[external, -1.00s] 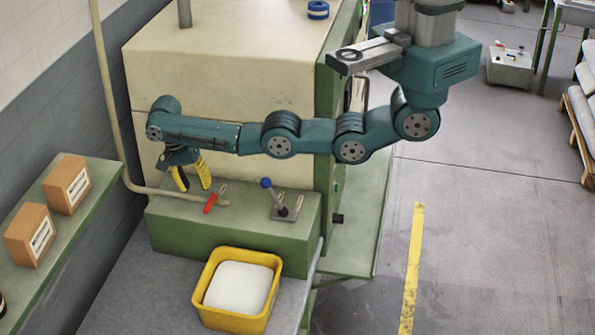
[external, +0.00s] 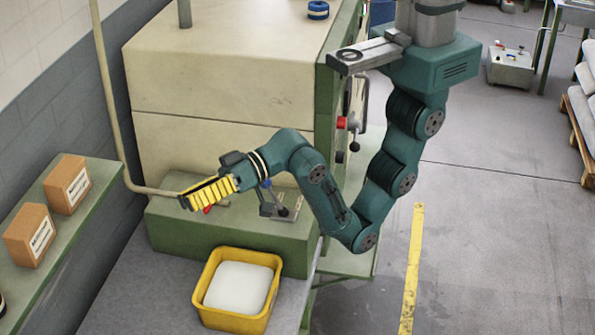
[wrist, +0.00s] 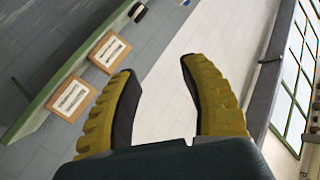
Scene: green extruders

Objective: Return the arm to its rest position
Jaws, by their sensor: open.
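My teal arm hangs from the overhead rail and bends down and left across the front of the green extruder. My gripper (external: 194,202) has yellow ribbed fingers and points left, above the extruder's low green ledge. In the wrist view my gripper (wrist: 160,75) is open, with nothing between its dark-padded fingers. A lever with a blue knob (external: 266,184) stands on the ledge just behind my wrist, partly covered by it. A red valve handle (external: 208,210) shows just below the fingers, mostly hidden. I cannot tell whether the fingers touch it.
A yellow bin (external: 211,265) with white contents stands in front of the ledge. Two cardboard boxes (external: 67,184) sit on a green shelf (external: 92,205) at left. A bent pipe (external: 108,100) runs down the wall. Open floor (external: 480,240) lies at right.

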